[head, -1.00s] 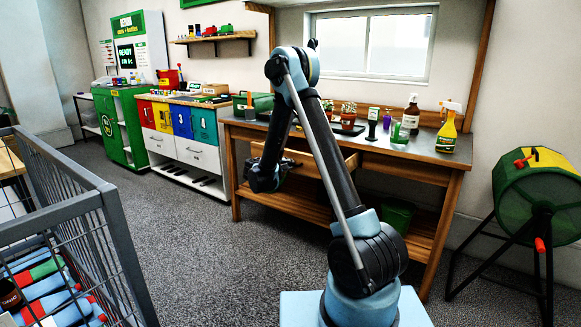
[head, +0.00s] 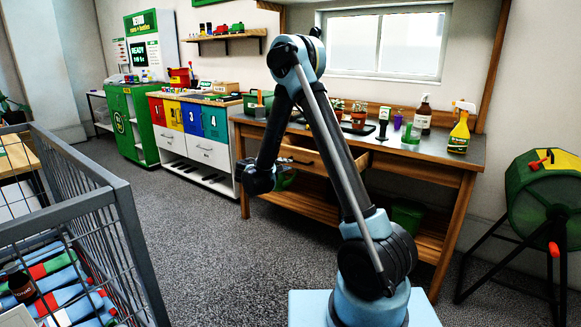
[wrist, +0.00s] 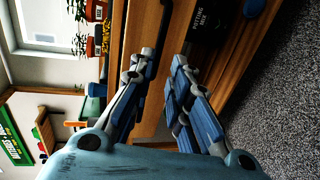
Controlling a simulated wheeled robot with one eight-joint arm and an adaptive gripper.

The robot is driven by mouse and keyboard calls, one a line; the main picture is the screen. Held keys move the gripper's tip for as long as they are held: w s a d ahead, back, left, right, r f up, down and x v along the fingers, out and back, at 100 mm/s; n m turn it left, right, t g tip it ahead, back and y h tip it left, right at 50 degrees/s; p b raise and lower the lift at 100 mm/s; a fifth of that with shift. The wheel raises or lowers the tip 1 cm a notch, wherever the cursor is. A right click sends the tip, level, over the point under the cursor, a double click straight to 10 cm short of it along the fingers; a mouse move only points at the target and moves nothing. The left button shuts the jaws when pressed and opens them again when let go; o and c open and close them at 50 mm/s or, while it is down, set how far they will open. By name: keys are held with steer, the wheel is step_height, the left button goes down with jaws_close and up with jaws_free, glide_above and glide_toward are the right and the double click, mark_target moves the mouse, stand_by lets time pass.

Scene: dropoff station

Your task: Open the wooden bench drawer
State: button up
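The wooden bench (head: 470,178) stands in the head view under the window. My gripper (head: 285,161) is in front of the drawer's left part. In the wrist view, turned on its side, the two fingers of my gripper (wrist: 167,55) are apart, with the wooden front (wrist: 155,100) behind the gap. No handle is clearly visible between them.
Plants, bottles and a yellow spray bottle (head: 459,128) stand on the bench top. A wire cart (head: 120,230) is at the left, a green tumbler (head: 545,195) at the right. Coloured-front cabinets (head: 190,120) stand left of the bench. The grey floor (head: 220,250) in front is clear.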

steer(key=shift+v, duration=1.05)
steer(key=s+d+r+m+g+y, duration=0.1)
steer(key=s+d+r+m+g, duration=0.25)
steer(key=s+d, duration=0.65)
steer(key=s+d+r+m+g+y, duration=0.2)
steer(key=s+d+r+g, duration=0.15)
steer(key=s+d, duration=0.7)
steer(key=s+d+f+m+g+y, duration=0.1)
steer(key=s+f+m+y, duration=0.1)
steer(key=s, duration=1)
steer(key=s+d+f+m+g+y, duration=0.2)
steer(key=s+f, duration=0.4)
steer(key=s, duration=0.7)
steer(key=shift+d+f+m+y, duration=0.2)
steer(key=shift+m+y, duration=0.35)
steer(key=shift+y, duration=0.55)
